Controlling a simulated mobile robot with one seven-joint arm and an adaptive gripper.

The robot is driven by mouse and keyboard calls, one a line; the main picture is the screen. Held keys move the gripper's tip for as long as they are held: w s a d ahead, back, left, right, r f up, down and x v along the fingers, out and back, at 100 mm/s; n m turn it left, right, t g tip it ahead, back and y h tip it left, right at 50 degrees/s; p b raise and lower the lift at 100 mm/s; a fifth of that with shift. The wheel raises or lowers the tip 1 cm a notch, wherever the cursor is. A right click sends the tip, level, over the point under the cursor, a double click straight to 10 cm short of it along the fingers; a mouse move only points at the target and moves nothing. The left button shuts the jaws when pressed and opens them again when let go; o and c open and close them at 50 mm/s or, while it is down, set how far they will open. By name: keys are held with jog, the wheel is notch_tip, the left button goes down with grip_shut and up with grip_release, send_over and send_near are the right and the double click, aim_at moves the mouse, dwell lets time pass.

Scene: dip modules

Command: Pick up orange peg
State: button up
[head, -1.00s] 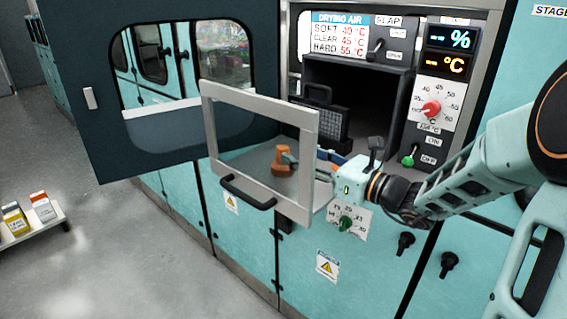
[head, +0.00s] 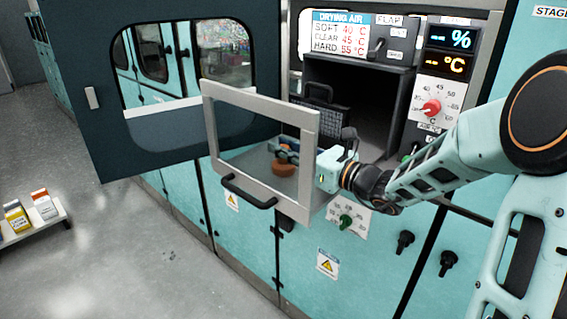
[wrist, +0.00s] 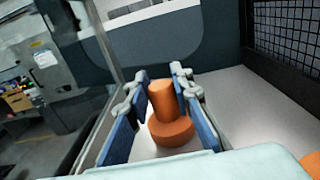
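The orange peg (head: 283,169) stands upright on a light shelf behind a clear framed panel in the head view. In the wrist view the peg (wrist: 166,100) is a cylinder on a wider round base. My gripper (head: 285,152) is at the peg and hides part of its upper stem in the head view. In the wrist view my gripper (wrist: 161,76) has its blue-padded fingers apart, one on each side of the peg. I cannot tell whether either pad touches it.
The framed clear panel (head: 313,150) with a dark handle stands in front of the shelf. A dark mesh basket (head: 325,122) is behind, by the open dark chamber (head: 385,108). Another orange object (wrist: 311,164) shows at the wrist view's lower right corner.

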grip_shut()
jog(key=shift+r, duration=0.1)
